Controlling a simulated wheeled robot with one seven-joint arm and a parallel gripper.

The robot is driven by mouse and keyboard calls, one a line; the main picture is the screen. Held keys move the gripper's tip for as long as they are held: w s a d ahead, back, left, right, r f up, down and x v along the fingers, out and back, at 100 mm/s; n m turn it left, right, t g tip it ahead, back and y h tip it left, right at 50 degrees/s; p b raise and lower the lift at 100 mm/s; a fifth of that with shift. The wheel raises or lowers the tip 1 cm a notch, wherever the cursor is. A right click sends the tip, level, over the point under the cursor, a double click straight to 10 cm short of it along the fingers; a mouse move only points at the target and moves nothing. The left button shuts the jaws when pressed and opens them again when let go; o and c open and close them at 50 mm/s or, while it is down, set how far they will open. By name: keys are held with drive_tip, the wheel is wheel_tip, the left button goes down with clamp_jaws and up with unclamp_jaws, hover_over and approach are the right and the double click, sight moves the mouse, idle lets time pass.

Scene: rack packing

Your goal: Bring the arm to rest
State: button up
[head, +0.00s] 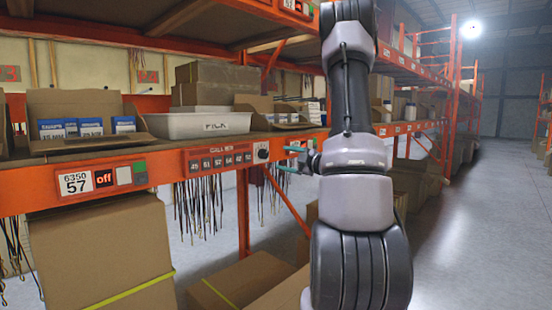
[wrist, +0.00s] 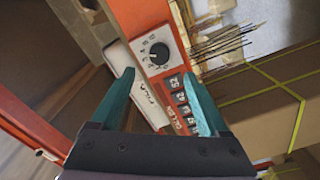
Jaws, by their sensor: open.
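My gripper (head: 291,160) shows in the head view beside the front of the orange shelf, its teal fingers pointing left towards the red panel with the dial. In the wrist view my gripper (wrist: 158,100) is open, its two teal fingers apart with nothing held between them. The red panel (wrist: 160,75) with a black dial (wrist: 154,55) and numbered tags lies beyond and between the fingers. In the head view the dial (head: 263,153) sits at the panel's right end, just left of the fingertips. I cannot tell whether a finger touches anything.
The orange rack (head: 28,201) fills the left side. A white pick tray (head: 195,124) and an open carton (head: 75,104) with blue boxes stand on its shelf. Dark cords (head: 200,205) hang below the panel. Large cartons (head: 105,250) stand underneath. The aisle floor (head: 470,230) at right is clear.

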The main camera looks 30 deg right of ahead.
drive_tip(key=shift+v, duration=1)
drive_tip(key=s+a+r+n+g+y, duration=0.2)
drive_tip(key=s+a+r+n+g, duration=0.1)
drive_tip(key=a+n, duration=0.45)
drive_tip(key=s+a+r+n+g+y, duration=0.2)
drive_tip(key=s+a+n+g+y, duration=0.1)
drive_tip(key=a+n, duration=0.5)
drive_tip(key=s+a+n+g+h, duration=0.2)
drive_tip(key=s+a+n+g, duration=0.4)
drive_tip(key=s+a+n, duration=0.65)
drive_tip(key=s+d+r+n+t+h, duration=0.1)
drive_tip(key=s+d+r+n+h, duration=0.1)
drive_tip(key=n, duration=1)
drive_tip(key=s+d+r+n+t+h, duration=0.1)
drive_tip(key=s+d+n+h, duration=0.2)
drive_tip(key=n, duration=0.9)
drive_tip(key=shift+s+d+r+h, duration=0.4)
drive_tip(key=shift+s+h, duration=0.7)
drive_tip(key=shift+s, duration=0.35)
